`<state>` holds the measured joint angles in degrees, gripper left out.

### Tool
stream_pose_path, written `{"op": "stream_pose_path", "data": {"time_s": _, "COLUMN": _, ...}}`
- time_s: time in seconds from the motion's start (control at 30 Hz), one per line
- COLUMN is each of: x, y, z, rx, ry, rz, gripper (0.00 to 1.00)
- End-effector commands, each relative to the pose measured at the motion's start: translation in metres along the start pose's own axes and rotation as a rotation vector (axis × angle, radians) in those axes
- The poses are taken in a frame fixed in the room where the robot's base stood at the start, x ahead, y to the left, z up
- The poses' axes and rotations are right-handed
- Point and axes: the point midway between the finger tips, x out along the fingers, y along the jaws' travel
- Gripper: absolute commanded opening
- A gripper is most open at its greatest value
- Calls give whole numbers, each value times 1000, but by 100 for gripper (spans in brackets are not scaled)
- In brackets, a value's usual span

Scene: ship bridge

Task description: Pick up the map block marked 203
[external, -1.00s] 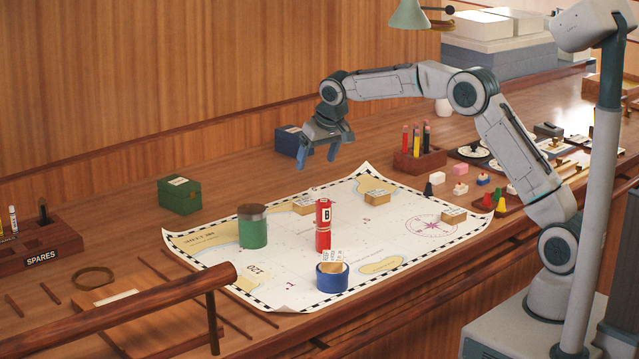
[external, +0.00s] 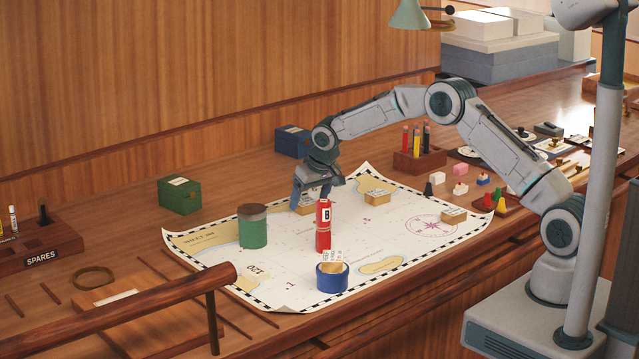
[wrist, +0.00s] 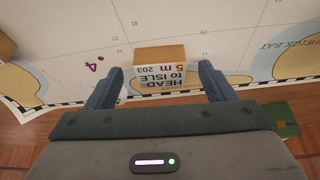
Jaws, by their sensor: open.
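The map block marked 203 (wrist: 160,54) is a small wooden block with a white label reading "HEAD to ISLE 5 m 203". In the wrist view the label is upside down and the block shows between my two fingertips, with a gap on each side. In the external view the block (external: 303,210) lies near the far edge of the chart, partly hidden by the fingers. My gripper (external: 312,197) is open, pointing down at the block; its blue fingers (wrist: 160,72) hold nothing. I cannot tell how far down beside the block they reach.
A red cylinder marked B (external: 323,232) stands just in front of the block. A green canister (external: 252,231) stands to the left, and another wooden block (external: 377,197) to the right. A blue round holder (external: 332,282) is nearer the front. The chart (external: 330,250) has free room between them.

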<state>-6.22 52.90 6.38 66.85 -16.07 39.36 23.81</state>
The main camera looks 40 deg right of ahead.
Motion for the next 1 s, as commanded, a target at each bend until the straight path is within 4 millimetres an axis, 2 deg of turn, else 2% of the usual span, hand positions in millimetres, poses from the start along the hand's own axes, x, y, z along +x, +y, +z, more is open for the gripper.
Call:
{"op": "stream_pose_path", "data": {"time_s": 0.13, "x": 9, "y": 0, "z": 0, "rx": 0, "ry": -2, "rz": 0, "gripper": 76}}
{"op": "stream_pose_path", "data": {"time_s": 0.33, "x": 10, "y": 0, "z": 0, "rx": 0, "ry": -1, "rz": 0, "gripper": 76}}
{"op": "stream_pose_path", "data": {"time_s": 0.37, "x": 10, "y": 0, "z": 0, "rx": 0, "ry": -1, "rz": 0, "gripper": 74}}
{"op": "stream_pose_path", "data": {"time_s": 0.5, "x": 10, "y": 0, "z": 0, "rx": 0, "ry": -1, "rz": 0, "gripper": 35}}
{"op": "stream_pose_path", "data": {"time_s": 0.53, "x": 9, "y": 0, "z": 0, "rx": 0, "ry": -1, "rz": 0, "gripper": 28}}
{"op": "stream_pose_path", "data": {"time_s": 0.87, "x": 8, "y": 0, "z": 0, "rx": 0, "ry": 0, "rz": 0, "gripper": 28}}
{"op": "stream_pose_path", "data": {"time_s": 1.0, "x": 1, "y": 0, "z": -4, "rx": 0, "ry": 2, "rz": 0, "gripper": 28}}
